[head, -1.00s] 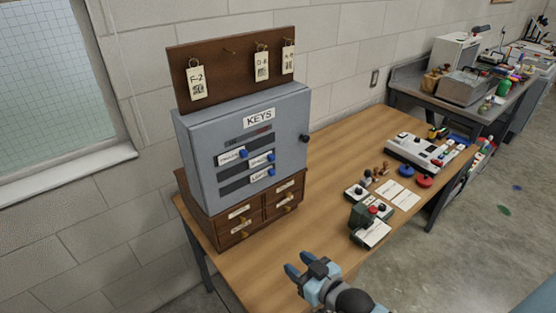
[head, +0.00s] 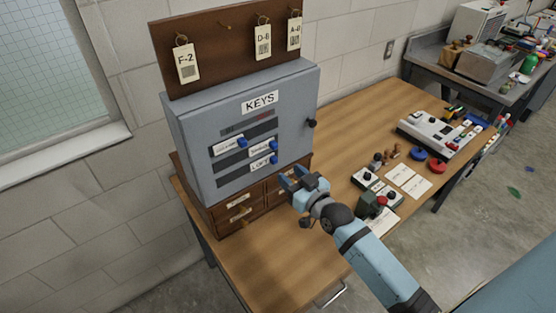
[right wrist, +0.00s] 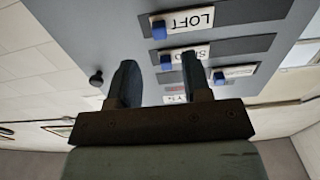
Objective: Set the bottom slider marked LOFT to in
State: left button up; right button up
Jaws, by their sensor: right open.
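The grey KEYS cabinet (head: 199,113) has three slots with labelled sliders. The bottom slider, LOFT (head: 260,164), has a white label and a blue knob (head: 274,159) at the right end of its slot. In the right wrist view the picture is turned over, and the LOFT label (right wrist: 192,20) and its blue knob (right wrist: 159,31) show near the top. My right gripper (head: 290,181) is open and empty, just below and right of the LOFT knob in the head view. In the right wrist view its fingers (right wrist: 158,70) point toward the panel. My left gripper is out of view.
Two other sliders (head: 228,146) (head: 262,150) sit above LOFT. A wooden drawer unit (head: 240,208) supports the cabinet. A black knob (head: 311,123) sticks out at the cabinet's right. Control boxes (head: 377,190) and cards stand right of my arm. The front tabletop (head: 262,246) is clear.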

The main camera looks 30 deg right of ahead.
aim_at(276, 161)
jog(key=w, duration=0.4)
jog(key=w+a, duration=0.1)
jog(key=w, duration=0.1)
jog(key=shift+p, duration=0.4)
jog(key=shift+c, duration=0.4)
grip_shut()
